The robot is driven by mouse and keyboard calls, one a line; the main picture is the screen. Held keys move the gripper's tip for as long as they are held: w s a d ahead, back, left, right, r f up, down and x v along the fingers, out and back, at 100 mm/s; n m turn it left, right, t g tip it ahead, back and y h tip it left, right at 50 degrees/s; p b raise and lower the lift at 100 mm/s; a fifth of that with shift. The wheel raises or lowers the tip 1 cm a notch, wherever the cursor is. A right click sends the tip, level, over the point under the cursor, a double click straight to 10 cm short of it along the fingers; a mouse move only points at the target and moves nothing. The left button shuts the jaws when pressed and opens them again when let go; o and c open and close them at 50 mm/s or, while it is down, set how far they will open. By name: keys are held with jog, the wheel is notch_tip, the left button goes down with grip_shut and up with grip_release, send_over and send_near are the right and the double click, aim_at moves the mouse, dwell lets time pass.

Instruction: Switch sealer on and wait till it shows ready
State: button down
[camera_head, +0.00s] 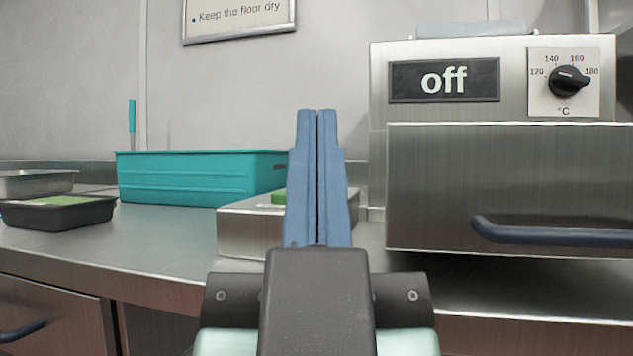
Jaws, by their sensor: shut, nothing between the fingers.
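The sealer (505,190) is a steel box at the right, with a temperature dial (568,80) and a dark bar handle (550,235) on its front. Its display (444,80) reads "off". A low steel box (250,230) stands on the counter left of the sealer, with a green part (279,196) on top. My gripper (317,112) is in the middle of the view, its blue fingers shut together and empty, pointing up in the picture.
A teal crate (195,180) stands on the counter behind the low box. A black tray (58,213) with green contents and a steel pan (38,182) are at the far left. The counter (150,250) is bare between the black tray and the low box. A wall sign (240,15) hangs above.

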jog(key=shift+r, duration=0.15)
dwell(0.5)
notch_tip(320, 180, up, 14)
jog(key=p, duration=1.4)
jog(key=shift+r, duration=0.1)
